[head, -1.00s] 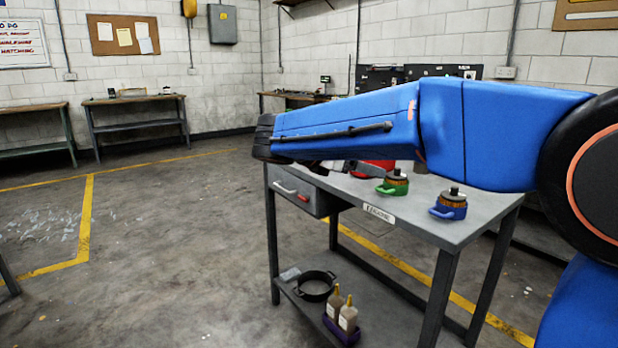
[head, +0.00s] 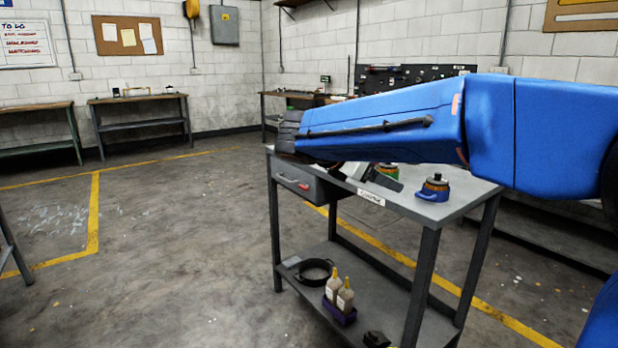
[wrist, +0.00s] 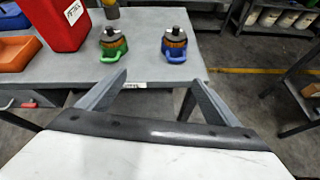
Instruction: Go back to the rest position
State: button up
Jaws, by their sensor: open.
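My gripper (wrist: 150,97) is open and empty in the wrist view, its two grey fingers spread just off the near edge of the grey workbench (wrist: 140,70). In the head view my blue arm reaches left over the workbench (head: 465,198) and hides much of its top. A green-handled canister (wrist: 113,43) and a blue-handled canister (wrist: 175,45) stand upright on the bench beyond the fingers, apart from them. In the head view the blue-handled canister (head: 434,188) is clear, and the green one is partly hidden behind my arm.
A red bin (wrist: 57,20) and an orange tray (wrist: 16,52) sit on the bench at left in the wrist view. The lower shelf holds a black ring-shaped pan (head: 314,272) and two bottles (head: 340,292). Open floor lies left of the bench.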

jog(key=s+d+f+m+g+y, duration=0.2)
jog(key=s+d+f+m, duration=0.35)
jog(key=s, duration=0.25)
jog(key=s+d+f+m+g+y, duration=0.1)
jog(key=s+d+f+m+y, duration=0.1)
jog(key=s+d+f+m, duration=0.35)
jog(key=s+f+m+y, duration=0.2)
jog(key=s+f+m, duration=0.1)
jog(key=s, duration=0.3)
jog(key=s+d+f+m+y, duration=0.1)
jog(key=s+f+m+y, duration=0.1)
jog(key=s+f+m, duration=0.2)
jog(key=s+f+m+y, duration=0.2)
jog(key=s+f+m, duration=0.2)
jog(key=s, duration=0.6)
jog(key=shift+d+m+t, duration=0.25)
jog(key=shift+m+t, duration=0.15)
jog(key=shift+m, duration=0.3)
